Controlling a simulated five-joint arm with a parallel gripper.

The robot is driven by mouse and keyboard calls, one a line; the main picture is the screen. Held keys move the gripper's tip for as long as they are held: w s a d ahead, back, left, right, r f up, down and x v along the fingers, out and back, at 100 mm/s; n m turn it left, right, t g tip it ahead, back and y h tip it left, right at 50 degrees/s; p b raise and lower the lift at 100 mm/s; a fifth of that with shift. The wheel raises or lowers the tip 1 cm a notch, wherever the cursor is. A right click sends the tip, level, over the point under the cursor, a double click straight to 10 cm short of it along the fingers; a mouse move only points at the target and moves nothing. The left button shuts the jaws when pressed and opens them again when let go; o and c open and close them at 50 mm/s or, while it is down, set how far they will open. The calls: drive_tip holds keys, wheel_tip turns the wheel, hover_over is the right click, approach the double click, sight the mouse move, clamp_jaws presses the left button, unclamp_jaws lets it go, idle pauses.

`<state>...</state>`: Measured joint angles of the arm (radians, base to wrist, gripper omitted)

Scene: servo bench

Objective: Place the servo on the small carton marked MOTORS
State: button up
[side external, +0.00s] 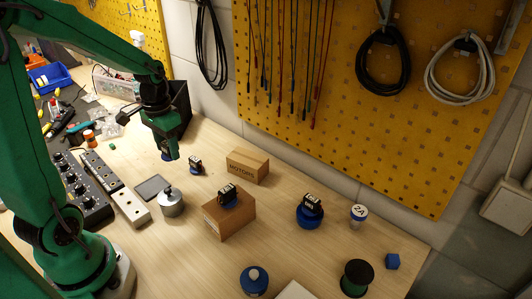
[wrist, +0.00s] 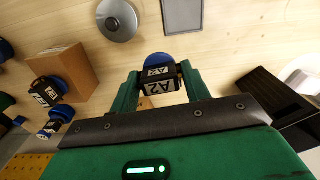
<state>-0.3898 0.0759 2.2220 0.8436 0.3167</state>
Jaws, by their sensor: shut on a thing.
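My gripper (wrist: 160,88) is shut on a dark servo (wrist: 160,75) with a white A2 label and a blue round part, seen between the fingers in the wrist view. In the side external view my gripper (side external: 164,148) hangs over the left part of the bench, in front of a black bin, and mostly hides the servo; a bit of blue shows there. The small carton marked MOTORS (side external: 247,167) stands to the right of my gripper, close to the wall, its top bare. I cannot make it out for certain in the wrist view.
A larger carton (side external: 231,217) carries another servo (side external: 228,194). A small dark servo (side external: 195,164) stands between my gripper and the MOTORS carton. A metal weight (side external: 170,202) and a dark flat pad (side external: 153,188) lie in front. Another servo (side external: 312,204) sits on a blue base at right.

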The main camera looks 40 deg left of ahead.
drive_tip(key=shift+w+d+r, duration=0.15)
drive_tip(key=shift+w+d, duration=0.25)
drive_tip(key=shift+w, duration=0.1)
drive_tip(key=w+d+r, duration=0.3)
drive_tip(key=w+d, duration=0.3)
drive_tip(key=d, duration=0.4)
drive_tip(key=w+d+r, duration=0.3)
drive_tip(key=w+d, duration=0.3)
drive_tip(key=d, duration=0.4)
hover_over(247, 157)
drive_tip(key=shift+m, duration=0.4)
wheel_tip(247, 157, down, 7)
drive_tip(key=shift+f, duration=0.1)
drive_tip(key=shift+f, duration=1.95)
drive_tip(key=shift+f, duration=0.1)
